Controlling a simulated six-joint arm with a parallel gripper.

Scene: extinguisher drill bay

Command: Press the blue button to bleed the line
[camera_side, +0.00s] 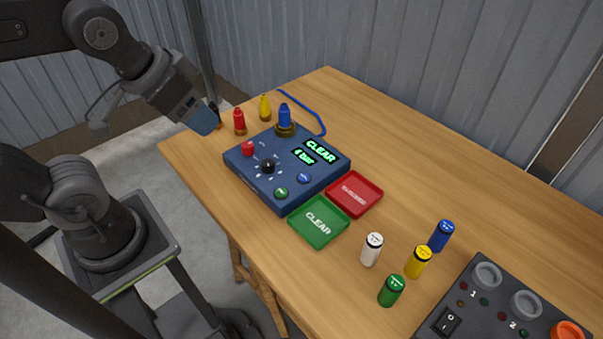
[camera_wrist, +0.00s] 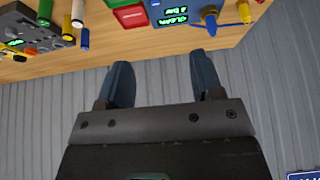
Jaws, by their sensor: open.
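The blue button (camera_side: 304,178) sits on the top face of a dark blue control box (camera_side: 235,163), near its front right edge. The box also carries a red button (camera_side: 249,148), a black knob (camera_side: 267,166), a green button (camera_side: 281,192) and a lit display (camera_side: 320,151) reading CLEAR and 4 bar. My gripper (camera_side: 213,118) is off the table's left edge, up and left of the box and apart from it. In the wrist view my gripper (camera_wrist: 163,75) is open and empty between its fingers. Part of the box (camera_wrist: 171,19) shows at the top; the blue button is not clear there.
Red (camera_side: 239,120), yellow (camera_side: 265,107) and blue (camera_side: 285,117) fittings stand behind the box, with a blue hose (camera_side: 312,112). Red (camera_side: 371,204) and green (camera_side: 302,230) trays lie in front. Several small cylinders and a dark switch panel (camera_side: 480,307) are at right.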

